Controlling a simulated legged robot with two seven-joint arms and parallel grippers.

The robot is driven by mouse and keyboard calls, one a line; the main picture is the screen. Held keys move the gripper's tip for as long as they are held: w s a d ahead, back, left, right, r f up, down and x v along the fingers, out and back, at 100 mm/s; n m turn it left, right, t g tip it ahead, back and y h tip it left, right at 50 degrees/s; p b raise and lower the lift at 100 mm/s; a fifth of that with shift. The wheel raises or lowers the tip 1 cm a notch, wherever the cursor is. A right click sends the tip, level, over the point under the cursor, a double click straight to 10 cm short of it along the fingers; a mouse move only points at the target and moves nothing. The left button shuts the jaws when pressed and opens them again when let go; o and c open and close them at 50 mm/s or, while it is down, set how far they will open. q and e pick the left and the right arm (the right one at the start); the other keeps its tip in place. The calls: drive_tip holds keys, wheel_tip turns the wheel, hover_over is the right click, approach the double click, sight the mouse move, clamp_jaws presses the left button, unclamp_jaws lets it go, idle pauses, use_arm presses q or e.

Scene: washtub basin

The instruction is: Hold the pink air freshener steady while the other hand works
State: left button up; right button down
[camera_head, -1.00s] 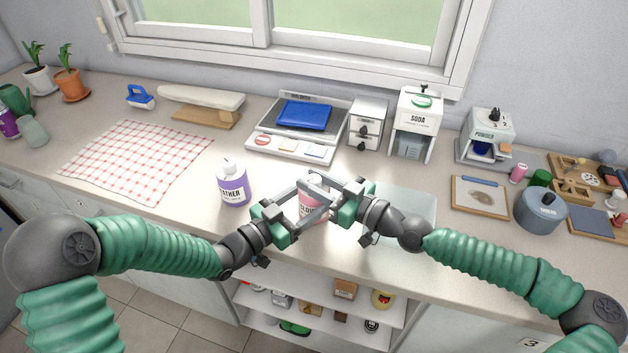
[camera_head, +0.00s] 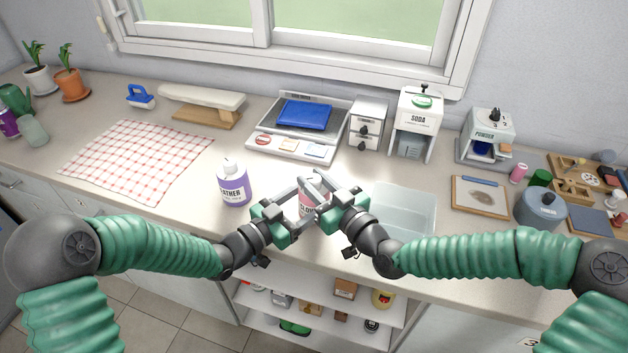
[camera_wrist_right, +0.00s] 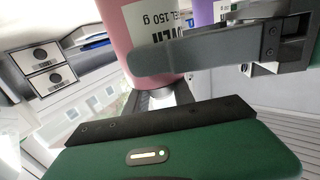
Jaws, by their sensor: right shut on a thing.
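The pink air freshener (camera_head: 305,208) stands at the front of the counter, mostly covered by my grippers in the head view. The right wrist view shows its pink side and white label close up (camera_wrist_right: 140,28), with a grey finger across it. My right gripper (camera_head: 312,192) comes in from the right and is shut on the air freshener. My left gripper (camera_head: 298,205) comes in from the left, its fingers spread around the air freshener's area. The overlap hides whether they press on it.
A purple-labelled bottle (camera_head: 234,188) stands just left of my left gripper. A clear tray (camera_head: 408,210) lies to the right, beside my right gripper. A silver scale with a blue tray (camera_head: 304,113) and dispensers (camera_head: 418,125) stand behind. A checked cloth (camera_head: 135,160) lies at left.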

use_arm(q)
drive_tip(key=shift+s+d, duration=0.1)
use_arm(e)
drive_tip(key=c, duration=1.1)
unclamp_jaws()
drive_tip(key=shift+o, duration=0.2)
drive_tip(key=v, duration=1.2)
drive_tip(key=shift+f, duration=0.1)
use_arm(q)
drive_tip(key=o, duration=1.7)
